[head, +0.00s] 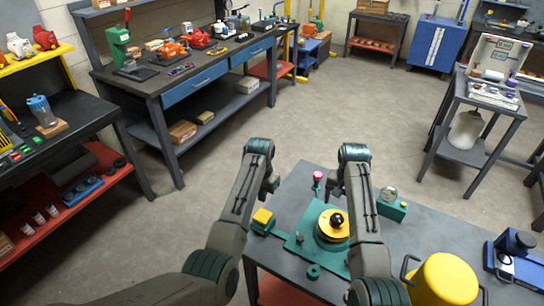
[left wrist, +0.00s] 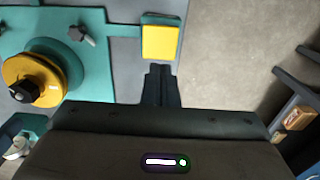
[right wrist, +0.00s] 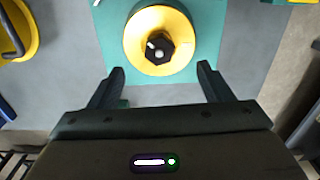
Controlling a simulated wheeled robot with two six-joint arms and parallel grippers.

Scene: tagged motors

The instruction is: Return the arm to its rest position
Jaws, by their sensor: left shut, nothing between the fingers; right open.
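My left arm (head: 238,200) comes in from the left. Its gripper (head: 271,186) hangs at the table's left edge, and in the left wrist view its fingers (left wrist: 160,84) are closed together with nothing between them. They are beside a yellow square block (left wrist: 160,42) on a teal base. My right arm (head: 364,205) reaches over the table. In the right wrist view its gripper (right wrist: 161,72) is open and empty, with fingers apart near a yellow round part (right wrist: 160,62) with a black knob. The right fingers are mostly hidden behind the arm in the head view.
The grey table (head: 430,230) holds the teal plate (head: 300,240), a pink-topped peg (head: 318,178), a teal block with a clear dial (head: 390,200) and a yellow canister (head: 440,280). A workbench (head: 150,85) stands left. The floor (head: 330,110) beyond the table is clear.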

